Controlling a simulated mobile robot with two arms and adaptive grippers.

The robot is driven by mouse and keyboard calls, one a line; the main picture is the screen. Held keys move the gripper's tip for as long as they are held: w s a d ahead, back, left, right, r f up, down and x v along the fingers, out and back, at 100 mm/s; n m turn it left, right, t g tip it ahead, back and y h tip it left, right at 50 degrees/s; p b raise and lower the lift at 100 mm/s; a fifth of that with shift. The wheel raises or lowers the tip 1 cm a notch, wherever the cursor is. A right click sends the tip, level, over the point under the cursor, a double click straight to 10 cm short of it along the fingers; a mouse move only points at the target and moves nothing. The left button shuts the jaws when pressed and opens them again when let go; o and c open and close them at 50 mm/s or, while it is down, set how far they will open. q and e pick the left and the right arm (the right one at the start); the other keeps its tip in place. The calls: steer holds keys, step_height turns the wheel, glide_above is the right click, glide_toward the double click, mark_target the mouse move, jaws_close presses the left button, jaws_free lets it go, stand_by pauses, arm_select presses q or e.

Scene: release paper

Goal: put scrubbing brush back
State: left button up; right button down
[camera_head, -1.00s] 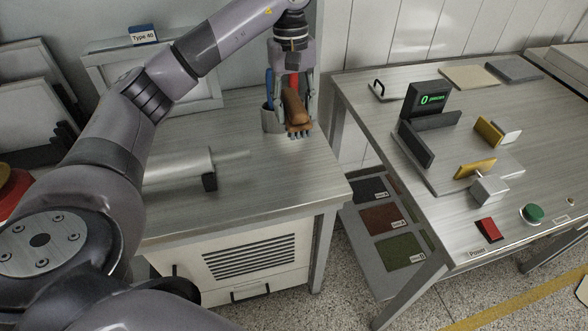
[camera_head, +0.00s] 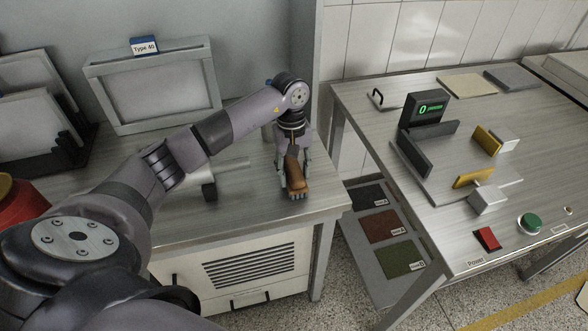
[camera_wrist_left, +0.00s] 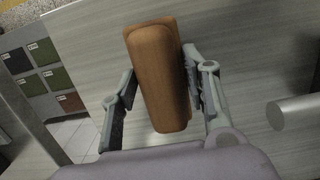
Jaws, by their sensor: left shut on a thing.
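The scrubbing brush (camera_head: 297,177) has a brown wooden handle and short bluish-grey bristles at its lower end. My left gripper (camera_head: 294,182) is shut on the brush, over the left table near its right edge. The brush is tilted, bristles down; I cannot tell whether they touch the tabletop. In the left wrist view the brown handle (camera_wrist_left: 158,75) sits between the two fingers. The holder behind the gripper is mostly hidden by my arm. My right gripper is not in view.
The left table (camera_head: 262,205) has a roller-like tool (camera_head: 209,190) left of the brush. A framed screen labelled Type 40 (camera_head: 155,85) stands behind. The right table (camera_head: 350,95) holds a digital device (camera_head: 424,112) and buttons. A rack with coloured pads (camera_head: 385,227) stands in the gap.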

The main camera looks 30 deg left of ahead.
mark_target(293, 165)
arm_select(q)
steer(key=shift+f, duration=0.1)
steer(key=shift+f, duration=0.15)
steer(key=o, duration=1.1)
steer(key=shift+r, duration=0.3)
steer(key=r+b, duration=0.1)
steer(key=r, duration=0.2)
steer(key=r+b, duration=0.1)
steer(key=r, duration=0.3)
steer(key=w+a+r, duration=0.1)
steer(key=r, duration=0.2)
steer(key=shift+r+b, duration=0.25)
steer(key=shift+b, duration=0.15)
steer(key=shift+a+r, duration=0.1)
steer(key=shift+r, duration=0.5)
